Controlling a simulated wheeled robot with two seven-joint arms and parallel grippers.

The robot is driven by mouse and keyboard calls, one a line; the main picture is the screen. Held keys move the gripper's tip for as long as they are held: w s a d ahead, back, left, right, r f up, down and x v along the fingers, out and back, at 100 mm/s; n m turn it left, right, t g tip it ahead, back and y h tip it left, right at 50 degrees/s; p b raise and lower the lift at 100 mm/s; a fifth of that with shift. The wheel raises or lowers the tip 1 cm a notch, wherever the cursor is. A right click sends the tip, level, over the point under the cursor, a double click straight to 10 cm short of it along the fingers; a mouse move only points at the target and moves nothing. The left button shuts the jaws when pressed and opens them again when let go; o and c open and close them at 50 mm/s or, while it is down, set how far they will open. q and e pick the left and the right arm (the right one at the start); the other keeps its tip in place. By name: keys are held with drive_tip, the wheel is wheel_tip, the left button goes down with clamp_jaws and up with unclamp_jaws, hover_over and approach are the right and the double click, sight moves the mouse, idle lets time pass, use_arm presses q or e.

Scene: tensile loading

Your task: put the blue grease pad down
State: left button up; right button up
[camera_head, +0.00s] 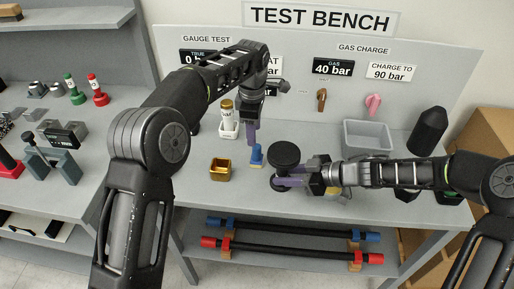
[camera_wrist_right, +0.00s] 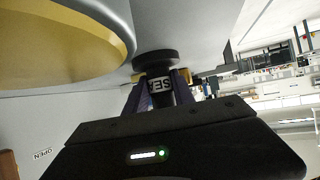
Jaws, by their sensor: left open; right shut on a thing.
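The blue grease pad (camera_head: 257,156) stands on the grey bench, between a brass cup and a black round-topped piece. My left gripper (camera_head: 252,136) is open, fingers pointing down, just above and left of the pad; I cannot tell whether a finger touches it. My right gripper (camera_head: 288,182) is shut on the black round-topped piece (camera_head: 285,154), to the right of the pad. In the right wrist view, the fingers of my right gripper (camera_wrist_right: 160,100) close around the piece's labelled stem, below its dark disc (camera_wrist_right: 156,57).
A grey tray (camera_head: 368,137) and a black cylinder (camera_head: 428,131) stand at the right. Red-ended and blue-ended bars (camera_head: 290,251) lie on the lower shelf.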

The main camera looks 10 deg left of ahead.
use_arm(q)
drive_tip(key=w+a+r+m+t, duration=0.5)
drive_tip(key=a+r+m, duration=0.1)
drive_tip(key=a+m, duration=0.15)
drive_tip(key=w+a+r+m+t, duration=0.4)
drive_tip(key=a+r+m+t, duration=0.15)
drive_tip(key=a, duration=0.35)
drive_tip(key=s+d+f+m+h, duration=0.2)
drive_tip(key=s+d+f+m, duration=0.1)
drive_tip(key=s+f+m, duration=0.1)
drive_tip(key=s+d+f+m+h, duration=0.3)
drive_tip(key=s+f, duration=0.3)
drive_tip(key=s, duration=0.2)
drive_tip(key=s+d+f+m+h, duration=0.3)
drive_tip(key=s+d+f+m, duration=0.1)
drive_tip(key=s+f, duration=0.1)
drive_tip(key=shift+s+d+m+g, duration=0.15)
drive_tip(key=shift+s+m+g, duration=0.2)
drive_tip(key=shift+s, duration=0.35)
drive_tip(key=shift+s+d+h, duration=0.25)
drive_tip(key=shift+s+h, duration=0.05)
drive_tip(key=shift+s, duration=0.05)
drive_tip(key=shift+w, duration=0.1)
hover_over(246, 170)
wheel_tip(246, 170, down, 3)
drive_tip(key=shift+r, duration=0.15)
